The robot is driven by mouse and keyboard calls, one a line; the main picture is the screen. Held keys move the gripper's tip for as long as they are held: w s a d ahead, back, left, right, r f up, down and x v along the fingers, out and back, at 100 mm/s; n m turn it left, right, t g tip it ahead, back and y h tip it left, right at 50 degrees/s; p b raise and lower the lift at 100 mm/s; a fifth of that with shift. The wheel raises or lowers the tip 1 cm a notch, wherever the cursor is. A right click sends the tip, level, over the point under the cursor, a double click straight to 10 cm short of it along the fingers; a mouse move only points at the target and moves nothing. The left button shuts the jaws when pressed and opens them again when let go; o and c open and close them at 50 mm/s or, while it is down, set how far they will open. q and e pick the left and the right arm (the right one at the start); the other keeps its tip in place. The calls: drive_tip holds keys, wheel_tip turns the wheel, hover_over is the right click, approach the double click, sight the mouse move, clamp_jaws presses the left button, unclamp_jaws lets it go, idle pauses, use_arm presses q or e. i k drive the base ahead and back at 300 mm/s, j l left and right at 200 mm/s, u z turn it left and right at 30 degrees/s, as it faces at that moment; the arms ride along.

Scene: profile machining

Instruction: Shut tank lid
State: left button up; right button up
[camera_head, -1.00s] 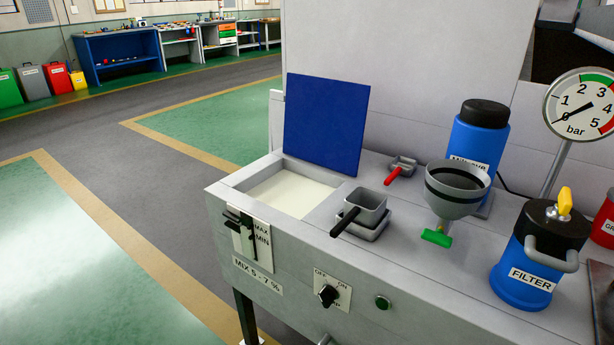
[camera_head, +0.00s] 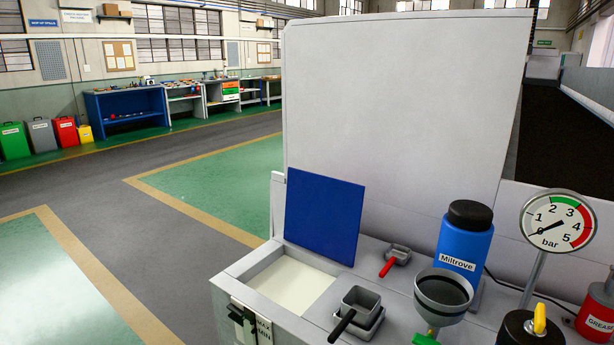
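The tank lid (camera_head: 324,218) is a flat blue panel standing upright, open, at the back edge of the tank opening. The tank (camera_head: 287,285) below it is a rectangular opening in the grey machine top, with a pale milky surface inside. A grey rim (camera_head: 243,263) runs around the opening. Neither of my grippers shows in the head view.
A grey scoop with a black handle (camera_head: 342,325) sits right of the tank. A red-handled scoop (camera_head: 389,266), a blue Miltrove bottle (camera_head: 464,243), a grey funnel (camera_head: 443,291) and a pressure gauge (camera_head: 557,222) stand further right. A tall grey panel (camera_head: 403,110) rises behind the lid.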

sight(324, 215)
drive_tip(key=i+j+u, duration=0.35)
drive_tip(key=j, duration=0.2)
drive_tip(key=i+j+u, duration=0.8)
drive_tip(key=i, duration=0.35)
drive_tip(key=i+j+u, duration=0.15)
drive_tip(key=i+j, duration=0.15)
drive_tip(key=i+j+u, duration=0.2)
drive_tip(key=i, duration=0.35)
drive_tip(key=i+l+z, duration=0.15)
drive_tip(key=i+z, duration=0.15)
drive_tip(key=z, duration=0.15)
drive_tip(key=i+z, duration=0.7)
drive_tip(key=z, duration=0.2)
drive_tip(key=i+j+z, duration=0.15)
drive_tip(key=i+z, duration=0.15)
drive_tip(key=z, duration=0.2)
drive_tip(key=i+z, duration=0.3)
drive_tip(key=z, duration=0.2)
drive_tip(key=i+j+z, duration=0.1)
drive_tip(key=i+z, duration=0.2)
drive_tip(key=z, duration=0.15)
drive_tip(key=i+j+z, duration=0.2)
drive_tip(key=z, duration=0.3)
drive_tip(key=i+j+z, duration=0.25)
drive_tip(key=z, duration=0.25)
drive_tip(key=j, duration=0.1)
